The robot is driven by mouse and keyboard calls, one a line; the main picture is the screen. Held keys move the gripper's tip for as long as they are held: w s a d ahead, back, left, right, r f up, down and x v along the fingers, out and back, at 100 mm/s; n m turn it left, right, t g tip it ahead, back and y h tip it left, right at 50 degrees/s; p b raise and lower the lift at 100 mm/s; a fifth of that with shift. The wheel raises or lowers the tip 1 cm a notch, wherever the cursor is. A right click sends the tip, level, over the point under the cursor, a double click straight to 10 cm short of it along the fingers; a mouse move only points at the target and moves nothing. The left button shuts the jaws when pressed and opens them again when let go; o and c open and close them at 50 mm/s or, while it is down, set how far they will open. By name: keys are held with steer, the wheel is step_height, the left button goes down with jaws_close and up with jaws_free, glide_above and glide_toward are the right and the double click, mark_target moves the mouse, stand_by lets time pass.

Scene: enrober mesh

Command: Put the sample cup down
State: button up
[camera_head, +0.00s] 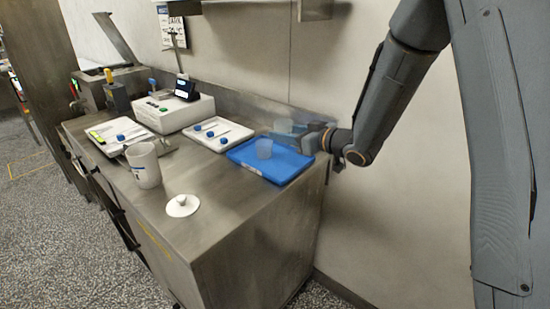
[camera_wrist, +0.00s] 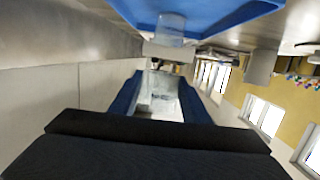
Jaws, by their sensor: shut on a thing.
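My gripper (camera_head: 293,130) reaches in from the right, near the back right edge of the blue tray (camera_head: 246,153). In the wrist view, its two blue fingers are shut on a clear sample cup (camera_wrist: 158,106). In the head view the held cup is hard to make out against the blue fingers and steel. Another clear cup (camera_head: 264,148) stands upright on the blue tray, left of and in front of my gripper, apart from it. This cup also shows in the wrist view (camera_wrist: 172,27), where the tray (camera_wrist: 225,12) lies along the top.
Left of the blue tray is a white tray (camera_head: 238,134) with blue-ended items. Farther left are a white device (camera_head: 178,115), a white jug (camera_head: 144,168) and a second tray. A white lid (camera_head: 182,206) lies in front. The steel counter's (camera_head: 235,205) front right is clear.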

steer(key=shift+f+p, duration=0.7)
steer(key=shift+f, duration=4)
steer(key=shift+f, duration=0.1)
steer(key=o, duration=1.1)
